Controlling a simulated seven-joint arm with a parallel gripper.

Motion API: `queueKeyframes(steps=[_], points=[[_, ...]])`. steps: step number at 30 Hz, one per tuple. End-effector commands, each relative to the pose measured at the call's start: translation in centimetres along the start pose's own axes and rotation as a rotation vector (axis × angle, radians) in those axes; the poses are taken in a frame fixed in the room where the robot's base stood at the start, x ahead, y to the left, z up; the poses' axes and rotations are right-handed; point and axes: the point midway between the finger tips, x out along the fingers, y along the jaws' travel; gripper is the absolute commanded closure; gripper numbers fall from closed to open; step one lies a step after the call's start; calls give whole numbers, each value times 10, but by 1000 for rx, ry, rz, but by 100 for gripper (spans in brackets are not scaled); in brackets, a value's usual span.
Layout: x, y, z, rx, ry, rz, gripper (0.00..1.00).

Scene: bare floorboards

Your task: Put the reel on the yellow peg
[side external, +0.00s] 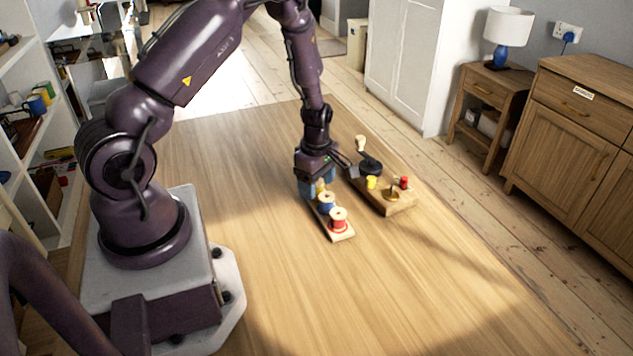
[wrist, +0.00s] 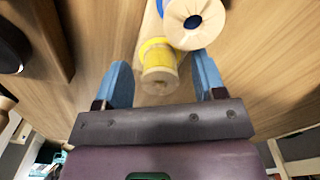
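A wooden strip (side external: 345,236) carries a row of reels. The red-wound reel (side external: 338,218) is at its near end, with the blue-wound reel (side external: 326,202) behind it. A yellow-wound reel (wrist: 158,62) lies between my gripper's blue fingers in the wrist view, with a gap on each side. My gripper (side external: 318,186) is open, pointing down over the far part of the strip, and partly hides the yellow reel. A yellow peg (side external: 371,183) stands on a wooden board (side external: 400,206) to the right. The blue-wound reel's pale top (wrist: 195,22) shows beside the yellow one.
The board also bears a red peg (side external: 404,183), a tan peg (side external: 392,194) and a dark round piece (side external: 370,166). A pale knob (side external: 360,143) stands at its far end. Cabinets stand far right.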

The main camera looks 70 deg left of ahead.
Motion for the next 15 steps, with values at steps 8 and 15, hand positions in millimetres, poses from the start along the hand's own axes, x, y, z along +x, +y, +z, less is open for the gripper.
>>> queueKeyframes(steps=[8, 15], points=[[-4, 0, 0, 0, 0, 1, 36], [-23, 0, 0, 1, 0, 1, 36]])
